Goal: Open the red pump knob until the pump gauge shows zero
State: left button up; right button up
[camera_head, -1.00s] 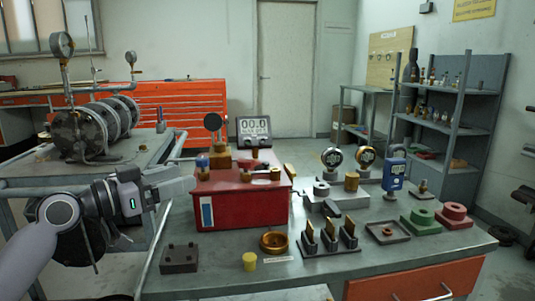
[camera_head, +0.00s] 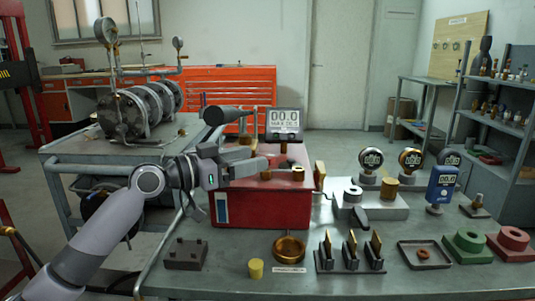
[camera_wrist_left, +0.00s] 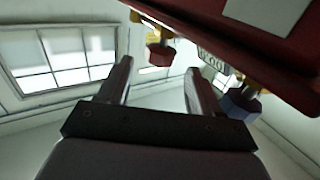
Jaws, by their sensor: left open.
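The red pump box (camera_head: 262,207) stands on the workbench, with a digital gauge (camera_head: 284,120) above its rear that seems to read 00.0. My left gripper (camera_head: 256,165) is open and level with the pump's top, in front of the gauge, hiding part of the top fittings. In the left wrist view, the red knob (camera_wrist_left: 160,57) appears beyond the fingertips (camera_wrist_left: 158,85), in the gap between them and apart from both. A blue knob (camera_wrist_left: 240,103) shows right of the right finger. My right gripper is out of view.
A dark pump handle (camera_head: 228,115) sticks out above my gripper. Round gauges (camera_head: 371,160), a blue meter (camera_head: 441,185) and brass parts stand to the right. A brass ring (camera_head: 289,249) and a dark block (camera_head: 185,254) lie at the front. A cart with a tank (camera_head: 135,112) stands left.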

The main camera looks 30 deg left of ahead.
pick_arm(q)
jog(key=shift+x, duration=2.4)
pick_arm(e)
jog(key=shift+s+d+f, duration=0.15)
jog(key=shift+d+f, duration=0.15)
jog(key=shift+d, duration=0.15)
